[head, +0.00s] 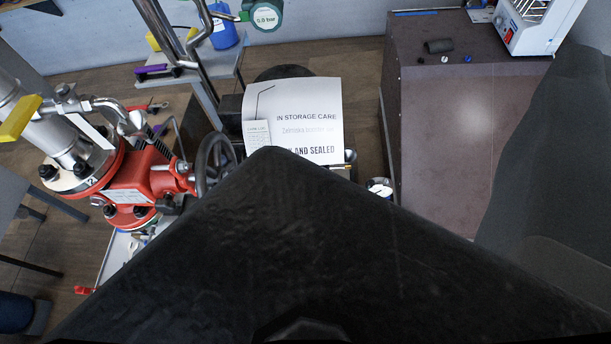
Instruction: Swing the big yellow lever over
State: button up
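A yellow lever grip (20,117) shows at the far left edge, on a metal arm joined to silver pipe fittings (115,110). These fittings are above a red valve body (140,185) with bolted flanges. Only part of the lever is in the picture, and it is well to the left of the black part of my own body that fills the lower middle. No gripper fingers show, so nothing can be seen of what they hold. The lever and the black part appear apart in the picture.
A black handwheel (214,163) sits right of the red valve, partly hidden by my black part. A white paper sign (305,115) stands behind it. A brown-topped bench (445,130) is at the right, with a white device (535,25). A gauge (265,15) hangs at the top.

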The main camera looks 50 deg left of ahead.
jog(key=shift+a, duration=0.2)
jog(key=shift+o, duration=1)
jog(key=w+a+f+n+g+y+b, duration=0.15)
jog(key=w+a+f+n+g, duration=0.35)
jog(key=f, duration=0.7)
jog(key=w+a+f+n+b, duration=0.25)
jog(key=w+a+f, duration=0.4)
jog(key=f, duration=0.65)
jog(key=w+a+f+n+g+y+b, duration=0.1)
jog(key=w+a+f+n+g, duration=0.35)
jog(key=f, duration=0.75)
jog(key=s+a+f+n+g+b, duration=0.1)
jog(key=a+f+n, duration=0.3)
jog(key=f, duration=1)
jog(key=s+a+f+n+g+h+b, duration=0.1)
jog(key=s+a+f+n+g, duration=0.2)
jog(key=a+f, duration=0.4)
jog(key=s+a+f+n+g+h+b, duration=0.1)
jog(key=a+f+n, duration=0.4)
jog(key=f, duration=1.7)
jog(key=shift+s+a+f+g+h+b, duration=0.15)
jog(key=shift+s+g+b, duration=0.15)
jog(key=shift+s, duration=0.4)
jog(key=shift+s+a+f+g+h+b, duration=0.15)
jog(key=shift+s+b, duration=0.15)
jog(key=shift+s, duration=0.35)
jog(key=shift+d, duration=0.1)
